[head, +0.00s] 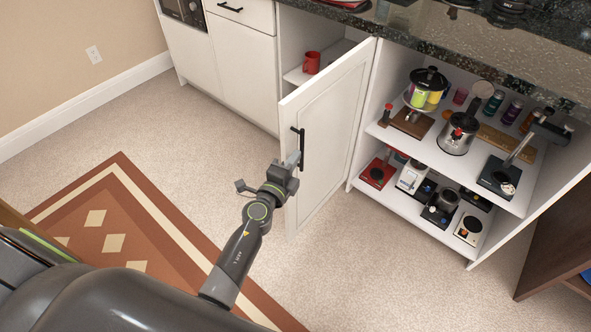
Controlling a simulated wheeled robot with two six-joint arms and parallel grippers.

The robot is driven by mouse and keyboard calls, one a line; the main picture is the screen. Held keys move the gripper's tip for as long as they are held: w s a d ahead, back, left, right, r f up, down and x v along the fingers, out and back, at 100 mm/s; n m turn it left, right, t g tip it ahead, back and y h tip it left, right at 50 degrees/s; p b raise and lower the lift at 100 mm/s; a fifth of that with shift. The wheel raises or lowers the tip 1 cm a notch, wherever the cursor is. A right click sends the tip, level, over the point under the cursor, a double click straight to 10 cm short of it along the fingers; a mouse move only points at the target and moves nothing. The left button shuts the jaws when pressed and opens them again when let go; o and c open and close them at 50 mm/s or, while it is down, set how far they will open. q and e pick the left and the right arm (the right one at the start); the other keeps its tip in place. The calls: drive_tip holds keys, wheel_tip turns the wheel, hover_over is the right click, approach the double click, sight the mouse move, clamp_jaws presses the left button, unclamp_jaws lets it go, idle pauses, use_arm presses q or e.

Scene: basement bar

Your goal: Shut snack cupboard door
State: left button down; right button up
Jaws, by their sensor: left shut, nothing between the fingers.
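The white cupboard door (338,132) stands open, swung out from the cabinet under the dark counter. A black bar handle (302,150) is on its face near the free edge. Behind the door, part of a cupboard shelf shows with a red mug (311,62) on it. My left gripper (294,160) is shut and empty, with its tips at the door's free edge close to the handle. I cannot tell whether they touch the door. My right gripper is not in view.
An open shelf unit (376,128) right of the door holds a kettle (460,133), jars and small appliances. A dark granite counter (470,60) runs above. A patterned rug (125,215) lies on the carpet at left. A brown wooden piece (552,245) stands at far right.

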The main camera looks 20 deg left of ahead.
use_arm(q)
drive_tip(key=shift+w+a, duration=0.25)
drive_tip(key=shift+a, duration=0.65)
drive_tip(key=shift+a, duration=0.15)
